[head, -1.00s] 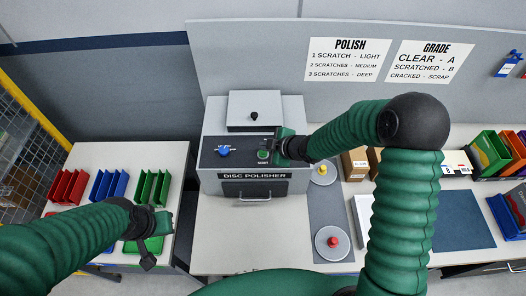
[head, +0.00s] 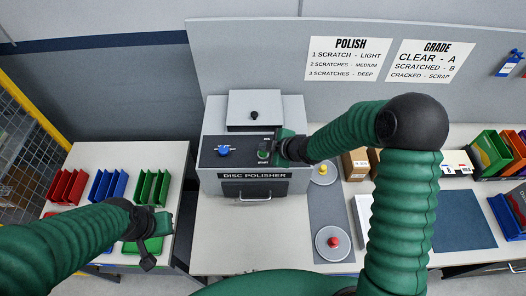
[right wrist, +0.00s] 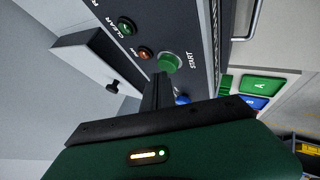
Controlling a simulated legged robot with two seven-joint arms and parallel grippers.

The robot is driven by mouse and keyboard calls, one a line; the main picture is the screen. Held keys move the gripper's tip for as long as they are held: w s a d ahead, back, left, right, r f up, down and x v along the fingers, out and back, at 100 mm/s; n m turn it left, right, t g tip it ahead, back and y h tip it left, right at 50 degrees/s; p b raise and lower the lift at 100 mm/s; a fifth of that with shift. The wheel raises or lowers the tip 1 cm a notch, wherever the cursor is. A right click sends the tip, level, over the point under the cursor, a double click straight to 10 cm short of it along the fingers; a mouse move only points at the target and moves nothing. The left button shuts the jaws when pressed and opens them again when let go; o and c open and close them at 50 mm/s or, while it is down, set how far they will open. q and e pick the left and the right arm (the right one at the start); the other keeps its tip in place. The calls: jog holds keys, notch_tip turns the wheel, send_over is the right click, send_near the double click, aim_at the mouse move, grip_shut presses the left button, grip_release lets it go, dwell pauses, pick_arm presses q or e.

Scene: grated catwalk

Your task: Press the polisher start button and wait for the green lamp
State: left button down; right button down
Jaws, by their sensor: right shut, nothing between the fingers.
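The grey disc polisher (head: 212,182) stands on the bench, with a dark sloping control panel. Its green start button (right wrist: 169,62) shows in the right wrist view, beside the label START; in the head view it (head: 263,155) is partly covered. My right gripper (head: 274,149) is shut and empty, its fingertips (right wrist: 158,80) right at the button's edge; I cannot tell whether they touch. A green lamp (right wrist: 126,27) by the word CLEAR and an orange-brown lamp (right wrist: 145,53) sit on the panel; whether either is lit is unclear. My left gripper (head: 148,255) hangs over the left table.
A blue knob (head: 223,151) is on the panel's left side. Red, blue and green racks (head: 109,186) stand on the left table. Round discs with a yellow knob (head: 323,170) and a red knob (head: 333,242) lie on a grey strip right of the polisher.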

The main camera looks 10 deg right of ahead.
jog(key=shift+f+b, duration=0.75)
jog(key=shift+f, duration=0.15)
dwell(0.6)
dwell(0.3)
jog(key=shift+r+p, duration=1.2)
jog(key=shift+r, duration=0.1)
notch_tip(320, 180, up, 5)
jog(key=p, duration=0.4)
jog(key=shift+r+p, duration=0.1)
jog(key=shift+p, duration=0.3)
